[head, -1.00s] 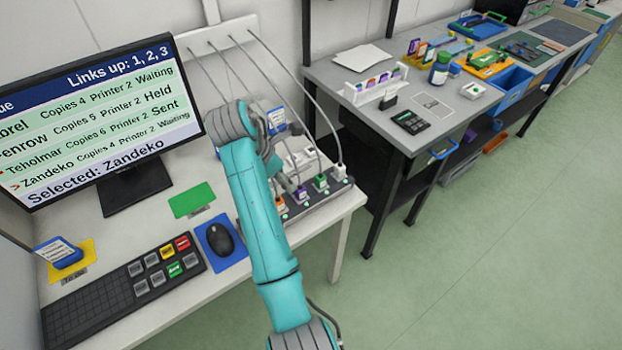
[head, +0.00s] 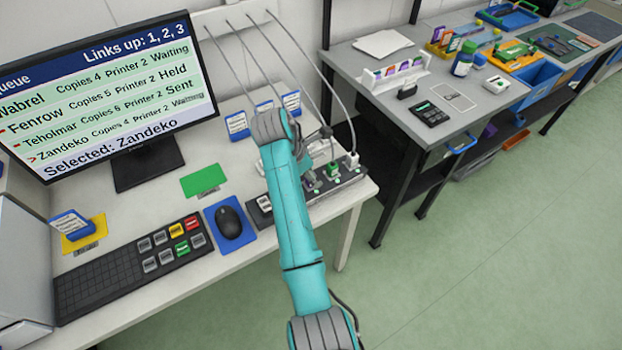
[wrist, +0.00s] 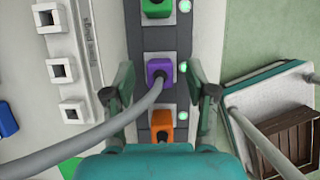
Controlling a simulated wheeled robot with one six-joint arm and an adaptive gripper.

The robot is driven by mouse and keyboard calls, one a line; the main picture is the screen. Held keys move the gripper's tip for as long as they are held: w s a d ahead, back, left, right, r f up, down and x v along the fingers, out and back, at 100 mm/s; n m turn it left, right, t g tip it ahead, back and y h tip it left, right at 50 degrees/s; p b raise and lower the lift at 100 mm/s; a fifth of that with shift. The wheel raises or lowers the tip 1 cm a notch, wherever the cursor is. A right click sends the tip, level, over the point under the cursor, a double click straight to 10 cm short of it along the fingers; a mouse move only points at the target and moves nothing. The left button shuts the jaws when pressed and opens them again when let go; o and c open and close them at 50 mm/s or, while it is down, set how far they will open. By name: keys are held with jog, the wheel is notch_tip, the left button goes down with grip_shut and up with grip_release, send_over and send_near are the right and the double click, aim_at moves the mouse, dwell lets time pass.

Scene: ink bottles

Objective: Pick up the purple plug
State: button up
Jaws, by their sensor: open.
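The purple plug (wrist: 160,72) sits in a socket of the dark power strip (wrist: 160,40) in the wrist view, with a grey cable running from it to the lower left. My gripper (wrist: 158,84) is open, with one finger on each side of the purple plug and a gap visible on both sides.
A white holder with square openings (wrist: 68,70) lies left of the strip. A grey cable (wrist: 75,148) crosses the lower left. In the head view a monitor (head: 110,90), keyboard (head: 130,265) and mouse (head: 229,222) share the desk. A grey workbench (head: 400,105) stands behind, right.

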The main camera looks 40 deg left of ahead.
jog(key=shift+w+d+f, duration=0.1)
jog(key=shift+w+f, duration=0.1)
jog(key=shift+f, duration=0.3)
grip_shut()
jog(key=shift+r, duration=0.1)
notch_tip(320, 180, up, 10)
jog(key=shift+f, duration=0.1)
